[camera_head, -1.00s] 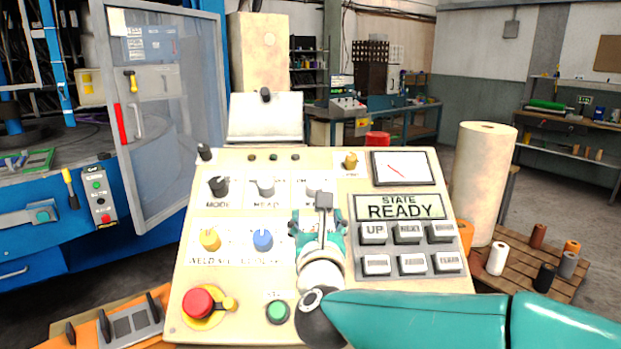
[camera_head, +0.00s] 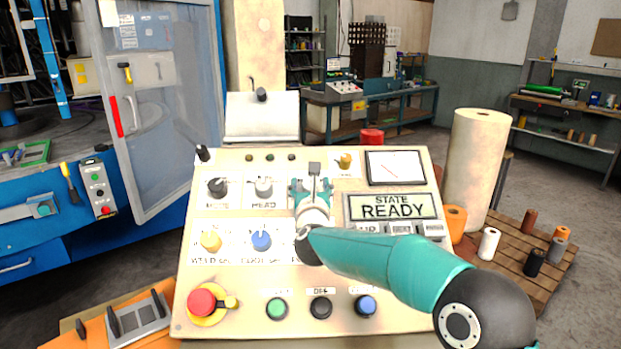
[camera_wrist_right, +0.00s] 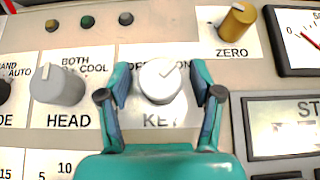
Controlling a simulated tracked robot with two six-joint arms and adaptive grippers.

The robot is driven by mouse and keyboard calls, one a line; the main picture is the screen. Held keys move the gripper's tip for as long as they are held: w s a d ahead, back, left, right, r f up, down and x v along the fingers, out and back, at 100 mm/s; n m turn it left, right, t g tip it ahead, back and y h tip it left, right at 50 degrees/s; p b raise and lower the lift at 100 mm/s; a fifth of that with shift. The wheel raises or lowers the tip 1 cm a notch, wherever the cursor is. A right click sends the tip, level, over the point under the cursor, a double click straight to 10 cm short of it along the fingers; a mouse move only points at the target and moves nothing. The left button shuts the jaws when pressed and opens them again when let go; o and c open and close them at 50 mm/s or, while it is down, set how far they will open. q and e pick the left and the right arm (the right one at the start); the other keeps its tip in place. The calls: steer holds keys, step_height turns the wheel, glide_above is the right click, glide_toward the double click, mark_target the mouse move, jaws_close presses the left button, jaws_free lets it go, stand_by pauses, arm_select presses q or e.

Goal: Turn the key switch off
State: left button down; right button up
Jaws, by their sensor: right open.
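The key switch (camera_wrist_right: 160,82) is a pale round knob above the label KEY on the beige control panel (camera_head: 180,290). In the right wrist view my right gripper (camera_wrist_right: 161,90) is open, with one finger on each side of the knob. I see small gaps between the fingers and the knob, and cannot tell its exact depth. The lettering above the knob is partly covered, and its setting is hard to read. In the head view my right gripper (camera_head: 312,188) hides most of the key switch. My left gripper is not in view.
The grey HEAD knob (camera_wrist_right: 57,85) is close on the left, and the brass ZERO knob (camera_wrist_right: 238,22) at upper right. The READY display (camera_head: 392,207) and grey buttons lie right of the gripper. A red emergency stop (camera_head: 202,302) sits at lower left.

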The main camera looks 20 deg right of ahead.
steer(key=shift+w+d, duration=0.1)
steer(key=shift+w, duration=0.25)
